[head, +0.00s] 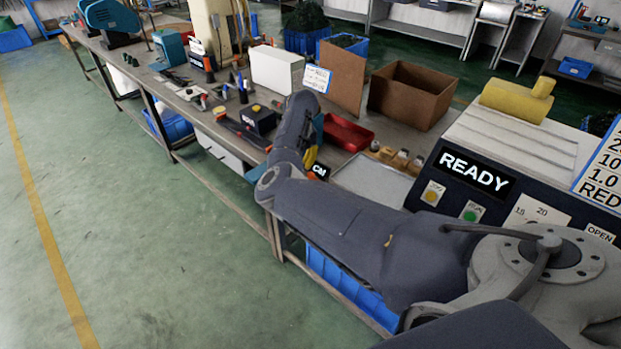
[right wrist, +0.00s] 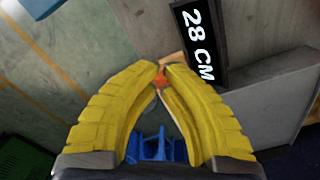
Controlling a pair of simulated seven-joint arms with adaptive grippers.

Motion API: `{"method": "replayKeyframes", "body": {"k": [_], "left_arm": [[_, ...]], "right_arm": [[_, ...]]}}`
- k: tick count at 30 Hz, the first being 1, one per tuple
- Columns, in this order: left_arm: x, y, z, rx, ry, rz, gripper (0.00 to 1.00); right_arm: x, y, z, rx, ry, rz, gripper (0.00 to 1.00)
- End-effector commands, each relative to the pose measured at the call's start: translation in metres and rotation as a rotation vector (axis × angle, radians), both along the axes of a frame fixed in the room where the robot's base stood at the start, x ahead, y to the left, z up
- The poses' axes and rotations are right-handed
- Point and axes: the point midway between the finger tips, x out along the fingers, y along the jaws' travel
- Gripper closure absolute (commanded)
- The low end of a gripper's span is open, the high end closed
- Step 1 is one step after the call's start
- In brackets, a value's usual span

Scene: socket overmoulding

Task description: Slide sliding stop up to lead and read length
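My right gripper (right wrist: 160,70) has its two yellow fingers drawn together at the tips, around a small orange-red piece (right wrist: 160,79) that may be the sliding stop. A tan edge (right wrist: 174,58) shows just beyond the fingertips. A black readout (right wrist: 198,42) beside them reads "28 CM". In the head view my right arm reaches over the bench. I cannot make out a lead in either view. My left gripper is not in view.
A red tray (head: 348,133), a cardboard box (head: 411,94) and a brown upright panel (head: 341,76) stand behind the arm. A black box (head: 258,120) and tools lie left of it. A machine panel reading "READY" (head: 474,172) is at right. Blue crates (head: 345,284) sit below the bench.

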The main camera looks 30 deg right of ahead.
Motion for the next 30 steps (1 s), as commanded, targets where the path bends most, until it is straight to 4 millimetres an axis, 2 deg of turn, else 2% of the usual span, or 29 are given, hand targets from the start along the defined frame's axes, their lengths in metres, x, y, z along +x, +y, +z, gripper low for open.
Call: {"method": "replayKeyframes", "body": {"k": [13,30], "left_arm": [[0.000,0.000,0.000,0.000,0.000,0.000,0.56],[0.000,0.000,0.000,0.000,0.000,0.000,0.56]], "right_arm": [[0.000,0.000,-0.003,-0.001,0.000,0.001,1.00],[0.000,0.000,-0.027,0.002,0.002,0.001,1.00]]}}
